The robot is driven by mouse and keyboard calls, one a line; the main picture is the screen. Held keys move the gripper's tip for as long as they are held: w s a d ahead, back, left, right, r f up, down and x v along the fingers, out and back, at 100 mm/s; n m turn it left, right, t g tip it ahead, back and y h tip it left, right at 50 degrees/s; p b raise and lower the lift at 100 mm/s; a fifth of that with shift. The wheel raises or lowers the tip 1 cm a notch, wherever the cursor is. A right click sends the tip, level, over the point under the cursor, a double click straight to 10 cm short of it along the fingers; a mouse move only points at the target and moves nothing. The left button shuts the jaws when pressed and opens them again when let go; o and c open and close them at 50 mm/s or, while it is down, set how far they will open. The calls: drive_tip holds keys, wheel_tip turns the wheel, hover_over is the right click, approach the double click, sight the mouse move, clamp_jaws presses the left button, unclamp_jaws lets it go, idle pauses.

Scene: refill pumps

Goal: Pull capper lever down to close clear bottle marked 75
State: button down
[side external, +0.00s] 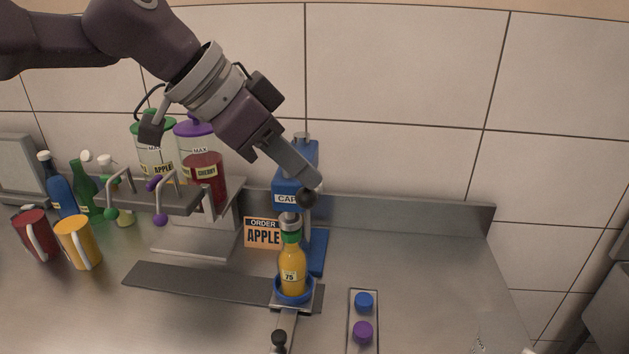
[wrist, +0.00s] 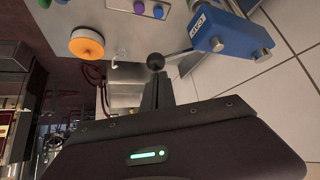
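The clear bottle marked 75 (side external: 292,268) holds orange liquid and stands upright in a blue ring holder (side external: 294,293). A green cap (side external: 291,237) is at its mouth, directly below the capper's metal head (side external: 290,221). The blue capper (side external: 295,160) stands behind it; it also shows in the wrist view (wrist: 230,35). Its lever ends in a black ball knob (side external: 307,198), which also shows in the wrist view (wrist: 156,61). My gripper (side external: 314,181) is shut, with its fingertips (wrist: 157,78) right at the knob. I cannot tell whether they touch it. The knob is not between the fingers.
An orange sign reading APPLE (side external: 262,233) stands left of the bottle. A small tray (side external: 363,349) holds a blue and a purple cap at the front right. Juice dispensers (side external: 204,170), colored bottles and two mugs (side external: 78,243) fill the left. The counter's right side is clear.

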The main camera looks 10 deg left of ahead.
sight(301, 196)
drive_tip(key=shift+s+f, duration=0.2)
drive_tip(key=shift+f, duration=0.3)
drive_tip(key=shift+s+f, duration=0.2)
drive_tip(key=shift+f, duration=0.9)
drive_tip(key=shift+s+f, duration=0.15)
drive_tip(key=shift+f, duration=0.75)
